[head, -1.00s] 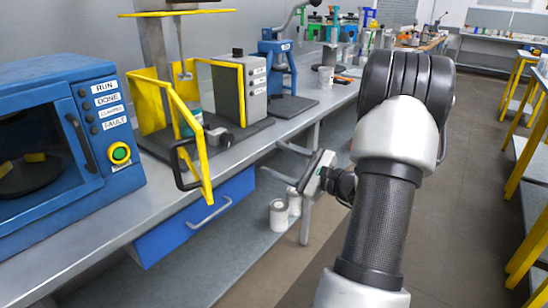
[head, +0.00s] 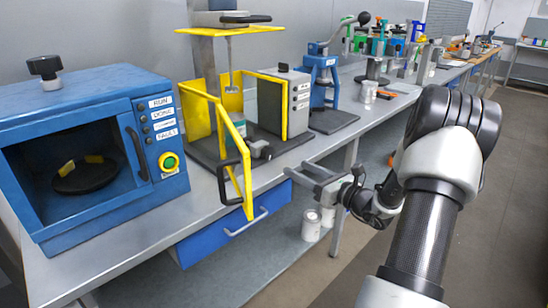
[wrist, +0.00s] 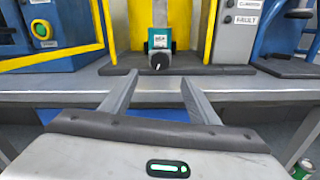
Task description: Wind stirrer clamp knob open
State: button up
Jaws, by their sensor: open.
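The stirrer stand (head: 203,50) stands on the bench with a yellow top plate and yellow guard panels. A teal labelled block (wrist: 161,38) shows at its base in the wrist view, with a dark round knob (wrist: 159,61) in front of it. In the head view a grey and black knob-like part (head: 260,149) sits at the front of the base; I cannot tell for certain that it is the same knob. My gripper (head: 297,171) is open and empty in front of the bench edge. Its fingers point at the stirrer, and the knob appears between and beyond the fingertips (wrist: 157,78).
The yellow guard door (head: 237,155) stands swung out over the bench front, left of my gripper. A blue oven-like box (head: 95,215) is at the left. A grey labelled box (head: 298,100) and a blue press (head: 322,78) stand right of the stirrer. A blue drawer (head: 205,240) hangs below.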

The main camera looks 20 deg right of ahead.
aim_at(271, 155)
jog(key=b+x, duration=0.1)
jog(key=x, duration=1.1)
jog(key=shift+c, duration=0.2)
jog(key=c, duration=1)
jog(key=n+b, duration=0.2)
jog(key=b, duration=0.1)
jog(key=shift+f, duration=0.4)
jog(key=shift+n+b, duration=0.5)
jog(key=shift+n, duration=0.1)
jog(key=shift+r+n, duration=0.3)
jog(key=shift+n, duration=0.2)
